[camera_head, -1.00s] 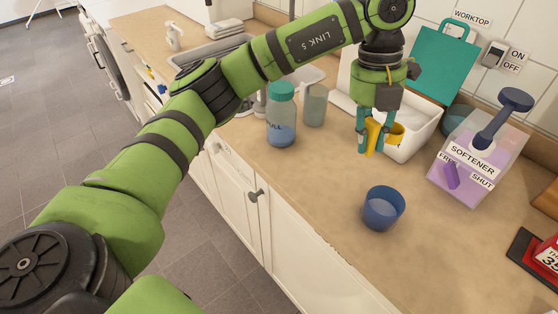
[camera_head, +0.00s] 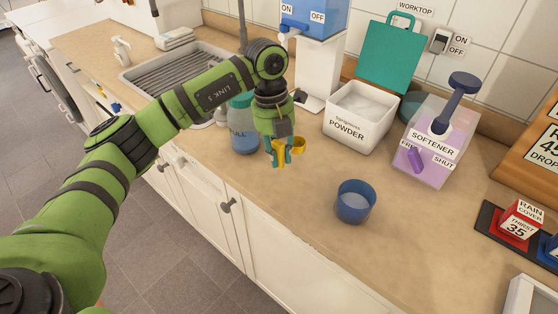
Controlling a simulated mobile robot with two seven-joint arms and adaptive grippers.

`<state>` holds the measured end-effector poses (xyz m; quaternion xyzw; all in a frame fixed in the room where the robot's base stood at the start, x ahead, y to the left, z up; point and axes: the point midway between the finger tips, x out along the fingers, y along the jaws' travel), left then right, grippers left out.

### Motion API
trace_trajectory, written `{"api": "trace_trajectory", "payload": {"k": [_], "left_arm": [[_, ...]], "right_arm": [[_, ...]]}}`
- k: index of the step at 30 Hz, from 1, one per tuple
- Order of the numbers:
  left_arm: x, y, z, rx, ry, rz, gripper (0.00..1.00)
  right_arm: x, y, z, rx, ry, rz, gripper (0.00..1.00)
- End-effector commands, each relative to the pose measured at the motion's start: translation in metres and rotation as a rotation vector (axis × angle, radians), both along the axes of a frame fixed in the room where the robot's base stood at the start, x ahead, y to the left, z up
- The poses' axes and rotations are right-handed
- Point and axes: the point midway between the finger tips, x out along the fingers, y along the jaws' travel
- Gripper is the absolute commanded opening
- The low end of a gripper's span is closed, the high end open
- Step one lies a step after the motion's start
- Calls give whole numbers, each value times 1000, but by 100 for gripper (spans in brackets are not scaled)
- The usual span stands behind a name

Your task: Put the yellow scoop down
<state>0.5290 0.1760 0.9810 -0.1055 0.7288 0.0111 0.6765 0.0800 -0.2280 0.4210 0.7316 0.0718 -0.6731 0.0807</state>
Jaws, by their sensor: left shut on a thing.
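The yellow scoop (camera_head: 298,146) is in my left gripper (camera_head: 279,158), whose teal fingers are shut on it. The gripper points down over the worktop (camera_head: 300,205), left of the powder tub and up-left of the blue cup. I cannot tell whether the scoop touches the worktop. The white powder tub (camera_head: 345,128) has its teal lid (camera_head: 388,55) standing open and white powder inside. My right gripper is not in view.
The blue cup (camera_head: 354,203) stands near the front edge. A bottle with a teal cap (camera_head: 244,140) stands behind my left gripper, partly hidden. The softener box (camera_head: 432,150) is at the right. Bare worktop lies between gripper and cup.

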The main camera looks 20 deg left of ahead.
Motion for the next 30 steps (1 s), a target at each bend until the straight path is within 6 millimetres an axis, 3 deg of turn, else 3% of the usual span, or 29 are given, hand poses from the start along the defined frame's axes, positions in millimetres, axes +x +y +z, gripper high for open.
{"api": "trace_trajectory", "payload": {"k": [9,21,22,23,30], "left_arm": [[-1,0,-37,0,3,1,0],[0,0,-45,0,0,-1,0],[0,0,-44,0,0,-1,34],[0,0,-43,0,0,-1,46],[0,0,-43,0,0,0,46]], "right_arm": [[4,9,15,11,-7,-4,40],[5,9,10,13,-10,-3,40],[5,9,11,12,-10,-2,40],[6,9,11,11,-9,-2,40],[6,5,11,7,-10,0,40]]}}
